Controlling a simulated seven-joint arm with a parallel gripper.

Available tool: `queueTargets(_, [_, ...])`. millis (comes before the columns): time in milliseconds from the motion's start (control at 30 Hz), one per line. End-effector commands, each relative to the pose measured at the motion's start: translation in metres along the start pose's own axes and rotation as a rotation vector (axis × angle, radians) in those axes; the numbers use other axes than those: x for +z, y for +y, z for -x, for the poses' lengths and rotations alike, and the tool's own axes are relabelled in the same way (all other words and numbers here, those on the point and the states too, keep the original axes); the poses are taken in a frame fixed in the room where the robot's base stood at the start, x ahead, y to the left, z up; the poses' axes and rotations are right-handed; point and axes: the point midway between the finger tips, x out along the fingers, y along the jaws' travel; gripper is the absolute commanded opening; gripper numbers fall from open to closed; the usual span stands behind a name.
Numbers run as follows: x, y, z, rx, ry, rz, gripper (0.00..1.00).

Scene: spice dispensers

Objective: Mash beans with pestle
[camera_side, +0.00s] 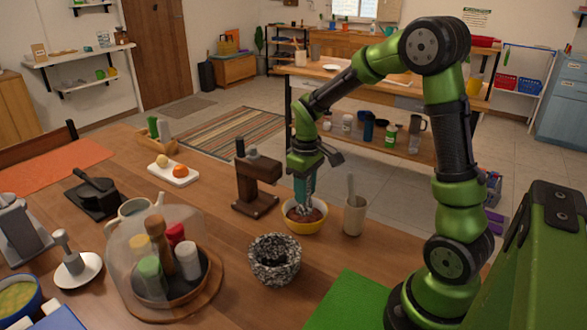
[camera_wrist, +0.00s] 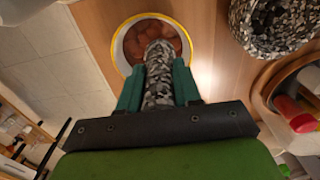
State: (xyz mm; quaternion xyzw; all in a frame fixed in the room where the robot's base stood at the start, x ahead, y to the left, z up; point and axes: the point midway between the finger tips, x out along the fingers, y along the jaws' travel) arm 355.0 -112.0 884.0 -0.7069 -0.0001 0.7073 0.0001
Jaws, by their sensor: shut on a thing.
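A yellow-rimmed bowl (camera_side: 304,223) of brown-red beans stands on the wooden table. It also shows at the top of the wrist view (camera_wrist: 120,42), with the beans (camera_wrist: 140,33) inside. My gripper (camera_side: 304,193) is directly above the bowl, pointing down. Its green fingers (camera_wrist: 158,85) are shut on a speckled grey pestle (camera_wrist: 159,72). The pestle's lower end reaches into the bowl over the beans; I cannot tell how firmly it touches them. A speckled stone mortar (camera_side: 274,262) stands in front of the bowl and also shows at top right in the wrist view (camera_wrist: 275,22).
A beige cup (camera_side: 355,216) with a utensil stands close right of the bowl. A brown wooden stand (camera_side: 256,182) is close on the left. A clear dome (camera_side: 150,262) over several spice shakers is at front left. A green mat (camera_side: 360,300) lies at front right.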

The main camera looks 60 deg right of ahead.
Motion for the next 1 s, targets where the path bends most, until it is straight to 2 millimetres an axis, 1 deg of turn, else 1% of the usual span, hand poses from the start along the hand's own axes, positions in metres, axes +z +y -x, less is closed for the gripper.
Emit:
queueTargets(267, [-0.001, 0.003, 0.000, 0.001, 0.002, 0.000, 0.03])
queueTargets(500, [-0.001, 0.024, -0.001, 0.000, 0.002, -0.002, 0.03])
queueTargets(600, [-0.001, 0.029, -0.001, 0.001, 0.002, 0.000, 0.03])
queueTargets(867, [-0.001, 0.029, -0.001, 0.000, 0.001, 0.001, 0.03])
queueTargets(1000, [0.000, 0.029, -0.009, 0.000, 0.000, 0.002, 0.03])
